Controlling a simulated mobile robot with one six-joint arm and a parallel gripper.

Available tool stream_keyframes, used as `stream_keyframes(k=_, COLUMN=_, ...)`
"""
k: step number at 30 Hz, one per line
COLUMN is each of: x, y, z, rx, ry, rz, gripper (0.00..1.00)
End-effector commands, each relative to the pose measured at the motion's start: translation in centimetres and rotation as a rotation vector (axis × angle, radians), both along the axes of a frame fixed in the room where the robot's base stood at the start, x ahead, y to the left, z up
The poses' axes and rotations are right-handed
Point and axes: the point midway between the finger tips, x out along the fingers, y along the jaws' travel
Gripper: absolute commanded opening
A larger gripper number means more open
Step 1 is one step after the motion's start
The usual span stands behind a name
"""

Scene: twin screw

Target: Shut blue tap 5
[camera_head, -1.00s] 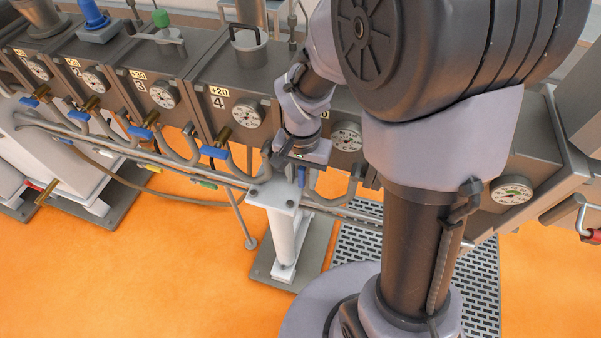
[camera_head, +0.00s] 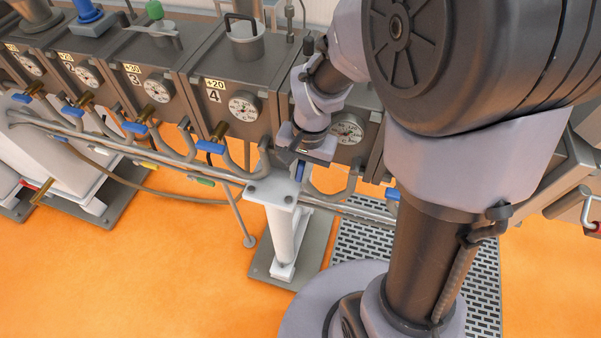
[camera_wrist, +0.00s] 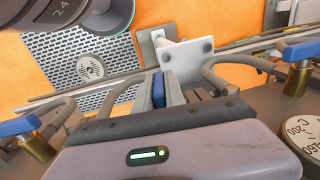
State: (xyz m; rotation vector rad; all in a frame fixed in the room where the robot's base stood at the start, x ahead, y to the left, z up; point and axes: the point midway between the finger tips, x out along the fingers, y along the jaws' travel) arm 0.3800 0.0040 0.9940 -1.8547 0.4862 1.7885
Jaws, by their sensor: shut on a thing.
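Blue tap 5 shows as a narrow blue handle (camera_head: 299,171) under the fifth unit in the head view, beside the white post. In the wrist view its blue handle (camera_wrist: 158,90) stands at the middle, just beyond the gripper body. My gripper (camera_head: 303,155) is at this tap and shut on its handle. The handle looks end-on, pointing down in the head view. The tap's brass body and most of the grip are hidden by my gripper. The unit's number plate is hidden behind my arm.
Tap 4's blue handle (camera_head: 210,147) is close on the left, and another blue handle (camera_head: 392,194) is on the right. A white post (camera_head: 284,230) and grey pipes stand just in front. Gauges (camera_head: 347,129) line the units. The orange floor at lower left is clear.

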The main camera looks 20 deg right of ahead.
Motion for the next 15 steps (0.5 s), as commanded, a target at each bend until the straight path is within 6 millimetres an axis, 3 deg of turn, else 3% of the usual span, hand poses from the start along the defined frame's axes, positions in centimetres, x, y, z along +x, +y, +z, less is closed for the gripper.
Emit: stream_keyframes(k=15, x=0.13, y=-0.17, z=-0.87, rx=0.375, ry=-0.281, rz=-0.009, gripper=0.00)
